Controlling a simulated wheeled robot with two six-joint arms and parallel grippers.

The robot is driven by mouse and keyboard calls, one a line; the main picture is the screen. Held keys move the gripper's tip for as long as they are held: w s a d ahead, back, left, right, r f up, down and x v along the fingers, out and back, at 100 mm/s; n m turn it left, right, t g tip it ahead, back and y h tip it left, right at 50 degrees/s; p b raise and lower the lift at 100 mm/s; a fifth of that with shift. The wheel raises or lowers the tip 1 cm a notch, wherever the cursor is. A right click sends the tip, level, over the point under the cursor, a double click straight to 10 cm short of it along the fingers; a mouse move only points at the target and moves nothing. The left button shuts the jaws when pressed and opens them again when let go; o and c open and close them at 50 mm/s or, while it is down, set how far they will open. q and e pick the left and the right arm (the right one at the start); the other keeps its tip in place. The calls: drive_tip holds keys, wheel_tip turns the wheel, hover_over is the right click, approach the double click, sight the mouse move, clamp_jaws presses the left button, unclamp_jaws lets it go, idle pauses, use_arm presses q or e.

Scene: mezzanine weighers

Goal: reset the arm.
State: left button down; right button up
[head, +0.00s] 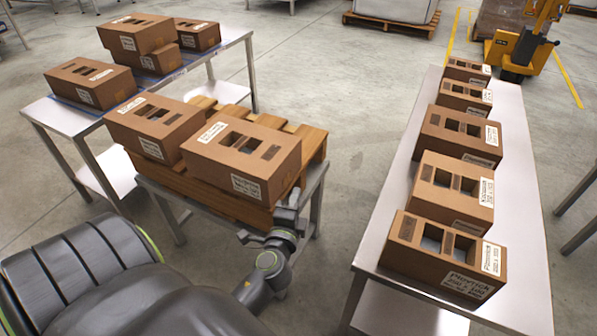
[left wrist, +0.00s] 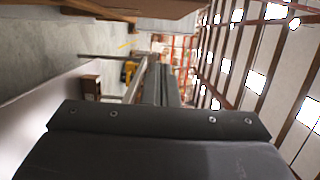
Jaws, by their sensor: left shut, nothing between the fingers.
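My left gripper (head: 292,205) is in the head view, at the front right corner of the wooden pallet and just below the nearest brown box (head: 243,158). It is shut and empty. I cannot tell whether it touches the pallet or table. In the left wrist view the dark gripper (left wrist: 168,85) points away from the camera. My right gripper is not in view.
A wooden pallet (head: 312,142) on a small metal table carries two boxes. A left table (head: 60,118) holds several boxes. A long right table (head: 512,160) holds a row of boxes. A yellow pallet truck (head: 520,48) stands behind. Floor between the tables is clear.

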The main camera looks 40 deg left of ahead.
use_arm(q)
drive_tip(key=shift+v, duration=1.9)
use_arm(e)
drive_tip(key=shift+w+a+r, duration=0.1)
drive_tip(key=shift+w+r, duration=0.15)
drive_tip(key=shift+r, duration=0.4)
use_arm(q)
drive_tip(key=shift+d, duration=0.1)
